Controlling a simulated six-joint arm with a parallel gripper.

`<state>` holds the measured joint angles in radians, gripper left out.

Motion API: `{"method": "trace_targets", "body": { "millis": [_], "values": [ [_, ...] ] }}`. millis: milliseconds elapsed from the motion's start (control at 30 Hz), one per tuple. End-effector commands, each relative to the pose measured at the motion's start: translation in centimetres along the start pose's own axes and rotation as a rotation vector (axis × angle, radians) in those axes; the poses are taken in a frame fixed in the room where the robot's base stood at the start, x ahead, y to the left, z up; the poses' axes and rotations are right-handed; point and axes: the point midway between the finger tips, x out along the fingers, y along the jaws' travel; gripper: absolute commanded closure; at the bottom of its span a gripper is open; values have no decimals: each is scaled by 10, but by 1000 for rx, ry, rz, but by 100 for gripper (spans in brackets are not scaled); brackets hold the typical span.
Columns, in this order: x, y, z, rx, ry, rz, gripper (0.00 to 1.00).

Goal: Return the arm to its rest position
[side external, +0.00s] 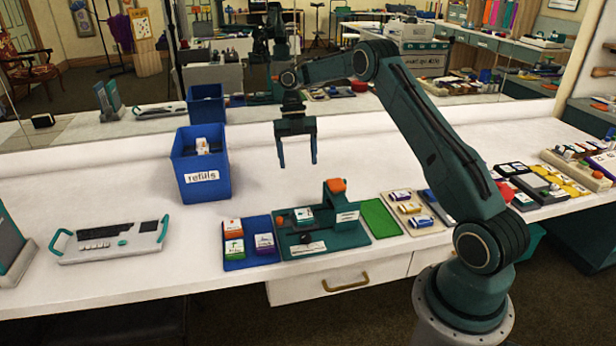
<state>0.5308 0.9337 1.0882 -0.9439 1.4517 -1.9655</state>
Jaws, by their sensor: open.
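My gripper (298,163) is open and empty. Its fingers point down in the air above the white counter (120,220), to the right of the blue bin. My arm rises from its base at the lower right and bends over the counter, with the elbow high. Below and a little to the right of my gripper stands a green device (345,226) with an orange knob on top. My fingers appear apart from everything.
A blue bin (190,182) labelled "refills" holds small boxes. A blue mat (233,259) with several small boxes, a bright green mat (381,218) and a tray of boxes (421,228) flank the device. A panel with handles (110,240) lies left. A mirror behind reflects the scene.

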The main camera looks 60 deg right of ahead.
Motion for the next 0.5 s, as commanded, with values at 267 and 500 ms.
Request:
{"method": "trace_targets", "body": {
  "millis": [267,500],
  "values": [
    [-1,1,-1,5,-2,1,30],
    [-17,11,-19,92,-26,15,30]
  ]
}}
